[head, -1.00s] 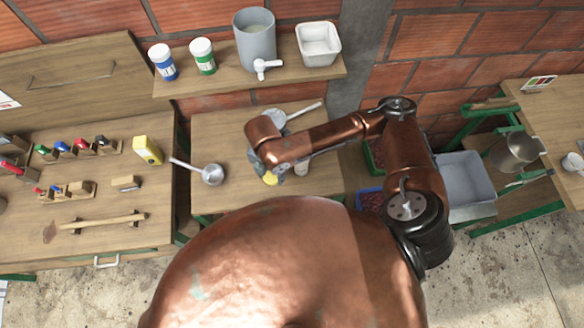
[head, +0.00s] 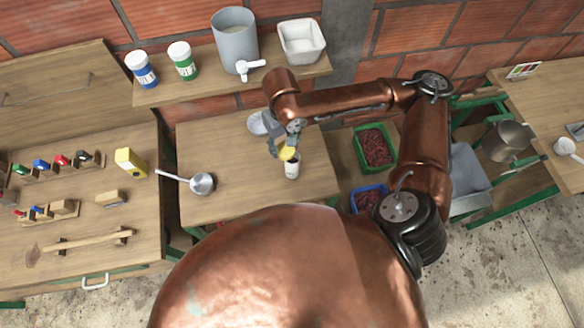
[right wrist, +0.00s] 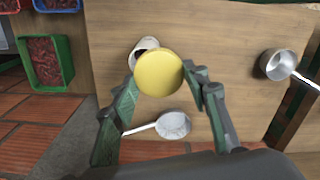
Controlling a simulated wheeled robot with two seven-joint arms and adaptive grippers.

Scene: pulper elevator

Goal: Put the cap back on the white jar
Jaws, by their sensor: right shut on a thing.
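The white jar (head: 292,170) stands upright on the middle bench, with dark print on its side. In the right wrist view the jar (right wrist: 141,44) shows a dark open mouth, partly hidden by the cap. The round yellow cap (head: 289,153) is held flat by my right gripper (head: 284,146). In the right wrist view the cap (right wrist: 158,74) sits between the two fingers of the gripper (right wrist: 161,80). The cap appears above the jar and offset from its mouth; the exact gap I cannot tell. My left gripper is not in view.
A ladle (head: 201,183) lies left on the bench (head: 235,155); a skimmer (right wrist: 173,125) lies behind the jar. The shelf above holds a blue-labelled jar (head: 142,70), a green-labelled jar (head: 182,61), a grey bucket (head: 235,42) and a white tub (head: 302,42). Bench room between ladle and jar is clear.

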